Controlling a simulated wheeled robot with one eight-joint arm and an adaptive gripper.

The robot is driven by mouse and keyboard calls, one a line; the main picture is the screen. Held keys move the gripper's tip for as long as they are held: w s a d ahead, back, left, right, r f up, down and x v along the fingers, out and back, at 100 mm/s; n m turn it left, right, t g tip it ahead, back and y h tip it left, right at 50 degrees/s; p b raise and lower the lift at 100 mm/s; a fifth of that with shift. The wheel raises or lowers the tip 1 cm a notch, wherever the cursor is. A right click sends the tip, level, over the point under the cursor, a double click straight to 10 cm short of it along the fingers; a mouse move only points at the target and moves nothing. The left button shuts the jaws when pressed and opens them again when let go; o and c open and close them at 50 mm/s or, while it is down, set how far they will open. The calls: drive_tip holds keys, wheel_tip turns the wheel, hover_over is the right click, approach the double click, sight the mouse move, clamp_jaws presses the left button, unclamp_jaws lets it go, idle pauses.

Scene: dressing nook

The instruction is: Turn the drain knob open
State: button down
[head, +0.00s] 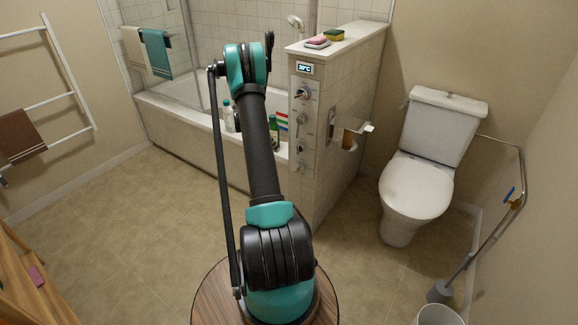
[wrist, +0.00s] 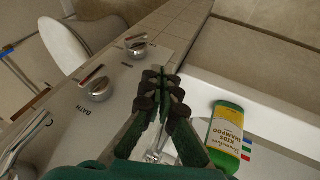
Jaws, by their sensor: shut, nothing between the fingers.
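A pale control panel on the tiled half wall carries several chrome controls. In the wrist view, one round chrome knob (wrist: 137,47) sits nearest the panel's far end, and a second knob (wrist: 98,90) sits closer. A larger chrome control (wrist: 22,140) is at the left edge, near the label "BATH". The frames do not show a readable drain label. My gripper (wrist: 164,78) is shut and empty, just right of the far knob; I cannot tell whether it touches.
A green shampoo bottle (wrist: 225,135) stands close right of my gripper, by the bathtub (head: 185,125). Soap (head: 317,41) and a sponge (head: 334,35) lie on the half wall. A toilet (head: 417,185) stands to its right. The floor left of my arm is clear.

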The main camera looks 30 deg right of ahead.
sight(299, 168)
drive_tip(key=shift+s+r+x, duration=0.1)
drive_tip(key=shift+s+x, duration=0.35)
drive_tip(key=shift+x, duration=1.65)
drive_tip(key=shift+s+r+x, duration=0.15)
drive_tip(key=shift+s+x, duration=0.3)
drive_tip(key=shift+x, duration=1.7)
drive_tip(key=shift+s+r+x, duration=0.1)
drive_tip(key=shift+s+x, duration=0.3)
drive_tip(key=shift+x, duration=1.7)
drive_tip(key=shift+d, duration=0.1)
drive_tip(key=shift+s+f, duration=0.2)
drive_tip(key=shift+f, duration=0.6)
drive_tip(key=shift+w, duration=0.1)
